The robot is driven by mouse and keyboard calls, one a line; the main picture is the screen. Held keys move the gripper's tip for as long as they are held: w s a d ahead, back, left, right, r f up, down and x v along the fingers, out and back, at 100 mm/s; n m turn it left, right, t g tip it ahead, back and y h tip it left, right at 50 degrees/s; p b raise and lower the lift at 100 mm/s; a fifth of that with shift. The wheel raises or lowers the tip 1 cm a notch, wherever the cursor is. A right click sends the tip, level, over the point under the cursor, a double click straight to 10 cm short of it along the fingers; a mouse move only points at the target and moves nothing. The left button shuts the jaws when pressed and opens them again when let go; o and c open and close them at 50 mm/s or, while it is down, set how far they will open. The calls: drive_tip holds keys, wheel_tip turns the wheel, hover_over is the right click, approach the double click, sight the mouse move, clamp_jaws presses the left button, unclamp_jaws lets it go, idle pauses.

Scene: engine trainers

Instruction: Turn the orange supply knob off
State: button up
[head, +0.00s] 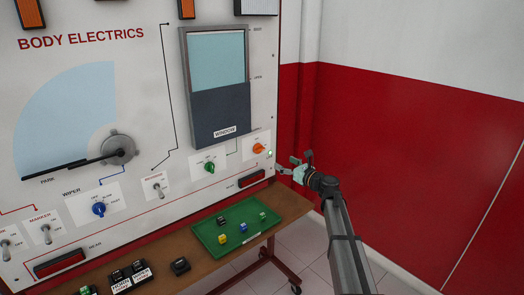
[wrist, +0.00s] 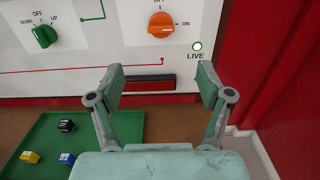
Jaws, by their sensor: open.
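The orange supply knob (head: 259,148) is at the right end of the white panel. In the wrist view the orange knob (wrist: 161,25) is at the top centre, with OFF printed above it and ON to its right. Its grip lies roughly level, in line with the ON mark. A small LIVE lamp (wrist: 197,46) glows pale green below right of it. My gripper (wrist: 160,85) is open and empty, its fingers spread below the knob in the wrist view and apart from it. In the head view my gripper (head: 292,168) is to the right of the knob, near the panel's edge.
A green knob (wrist: 45,36) marked UP and DOWN is left of the orange one. A dark red bar (wrist: 148,83) is below it on the panel. A green tray (head: 205,236) with several small blocks lies on the brown bench (head: 180,210). Red wall stands at right.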

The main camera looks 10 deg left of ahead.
sight(261, 150)
drive_tip(key=p+x, duration=0.2)
drive_tip(key=x, duration=1.3)
drive_tip(key=shift+w+a+p, duration=0.2)
drive_tip(key=shift+w+p, duration=0.15)
drive_tip(key=shift+p, duration=0.05)
drive_tip(key=c, duration=1.2)
